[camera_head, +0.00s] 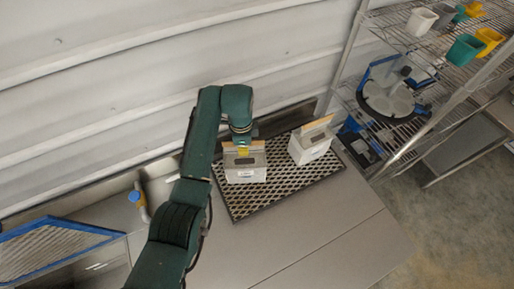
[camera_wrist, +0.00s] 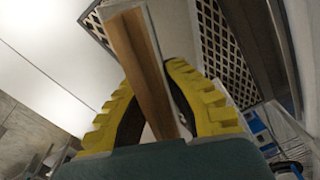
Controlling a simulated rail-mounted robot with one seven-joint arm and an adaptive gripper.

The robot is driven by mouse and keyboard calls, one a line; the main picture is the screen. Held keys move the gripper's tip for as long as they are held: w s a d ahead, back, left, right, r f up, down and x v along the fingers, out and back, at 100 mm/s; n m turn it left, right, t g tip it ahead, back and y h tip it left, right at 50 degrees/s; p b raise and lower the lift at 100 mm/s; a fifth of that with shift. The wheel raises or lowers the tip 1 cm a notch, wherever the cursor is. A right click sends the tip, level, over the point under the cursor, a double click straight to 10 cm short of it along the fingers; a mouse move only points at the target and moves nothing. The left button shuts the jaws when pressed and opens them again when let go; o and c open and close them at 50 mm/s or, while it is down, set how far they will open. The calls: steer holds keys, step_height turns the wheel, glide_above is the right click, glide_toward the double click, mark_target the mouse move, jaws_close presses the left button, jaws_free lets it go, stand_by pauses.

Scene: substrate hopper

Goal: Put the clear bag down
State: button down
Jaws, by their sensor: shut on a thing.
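The clear bag (camera_head: 246,175) shows in the head view as a pale, box-like body with a darker patch on top and an upright tan flap at its back. It is over the left part of a black mesh rack (camera_head: 284,187); I cannot tell whether it touches the rack. My gripper (camera_head: 243,151) is above it, with yellow fingers at the tan flap. In the wrist view my gripper (camera_wrist: 160,105) has its fingers shut on either side of a tan, pale-edged piece (camera_wrist: 140,60) of the bag. The lower part of the bag is hidden there.
A similar pale body with a tan flap (camera_head: 310,147) stands at the rack's right end. The grey worktop (camera_head: 330,225) in front is clear. A wire shelf (camera_head: 440,85) with coloured containers stands at right. A blue-edged mesh panel (camera_head: 50,245) is at lower left.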

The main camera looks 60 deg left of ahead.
steer(key=shift+w+a+f, duration=0.1)
steer(key=shift+w+f, duration=0.05)
steer(key=shift+f, duration=2.6)
steer(key=c, duration=1.3)
jaws_free()
steer(key=shift+f, duration=0.25)
steer(key=shift+c, duration=0.2)
steer(key=shift+r, duration=0.1)
steer(key=r, duration=1.2)
steer(key=shift+d, duration=0.25)
